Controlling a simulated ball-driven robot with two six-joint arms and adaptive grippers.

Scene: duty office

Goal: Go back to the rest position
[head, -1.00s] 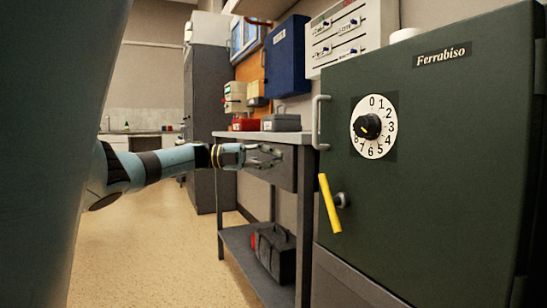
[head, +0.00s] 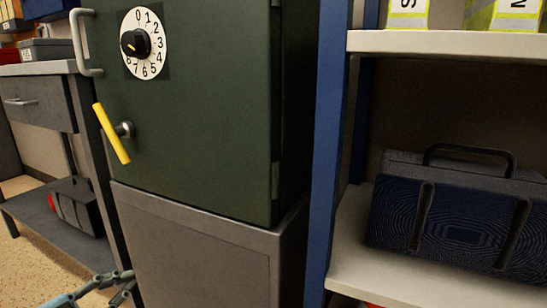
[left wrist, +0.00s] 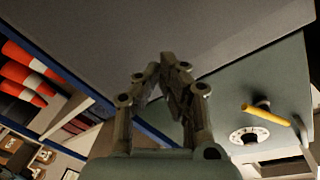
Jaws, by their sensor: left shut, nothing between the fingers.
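My left gripper (head: 125,283) shows at the bottom left of the head view, low in front of the grey cabinet under the safe. It is shut and empty. In the left wrist view its fingers (left wrist: 168,66) meet at the tips, with nothing between them. My right gripper is in neither view. The dark green safe (head: 215,110) is shut. It has a white numbered dial (head: 152,55) and a yellow lever handle (head: 111,133), which is tilted. The dial and the handle also show at the right of the left wrist view.
The safe stands on a grey cabinet (head: 190,245). To its right, a blue-framed shelf (head: 440,42) holds a dark blue bag (head: 450,225). To its left, a workbench (head: 35,69) has a black toolbox (head: 75,205) on its lower shelf. Floor shows at the lower left.

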